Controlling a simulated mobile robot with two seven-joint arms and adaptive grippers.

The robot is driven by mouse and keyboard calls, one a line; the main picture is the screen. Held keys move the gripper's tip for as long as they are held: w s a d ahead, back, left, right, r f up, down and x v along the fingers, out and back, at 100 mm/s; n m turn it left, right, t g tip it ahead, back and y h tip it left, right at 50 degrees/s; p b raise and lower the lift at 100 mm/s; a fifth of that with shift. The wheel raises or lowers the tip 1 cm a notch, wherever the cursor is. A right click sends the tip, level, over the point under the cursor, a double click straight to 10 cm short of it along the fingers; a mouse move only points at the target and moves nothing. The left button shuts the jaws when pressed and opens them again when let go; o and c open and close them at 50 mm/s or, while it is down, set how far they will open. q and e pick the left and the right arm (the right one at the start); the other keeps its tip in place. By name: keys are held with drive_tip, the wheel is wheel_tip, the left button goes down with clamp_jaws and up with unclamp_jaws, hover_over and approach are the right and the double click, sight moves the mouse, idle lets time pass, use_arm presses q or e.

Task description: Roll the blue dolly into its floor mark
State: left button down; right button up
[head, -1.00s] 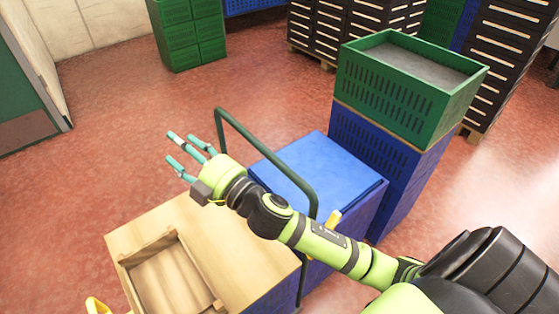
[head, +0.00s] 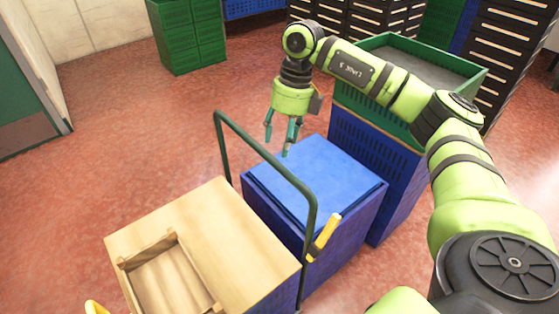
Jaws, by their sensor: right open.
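The blue dolly (head: 345,225) stands in the middle of the head view, a blue box-shaped load with a flat blue top. A dark green push bar (head: 265,157) arches up along its left side, and a yellow grip (head: 323,238) sits near the bar's right upright. My right gripper (head: 283,138) points down with its teal fingers spread, open and empty. It shows just above and behind the far edge of the blue top, apart from the bar. My left gripper is out of view. No floor mark is visible, and the dolly's wheels are hidden.
A wooden-topped cart (head: 225,240) with a wooden tray (head: 165,280) stands at the front left, close to the bar. A green crate (head: 355,100) on blue crates (head: 362,150) stands right behind the dolly. Red floor (head: 130,135) is clear at the left and back.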

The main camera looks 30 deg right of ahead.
sight(278, 166)
drive_tip(key=shift+p+x, duration=0.85)
drive_tip(key=shift+x, duration=2.65)
drive_tip(key=shift+d, duration=0.1)
clamp_jaws()
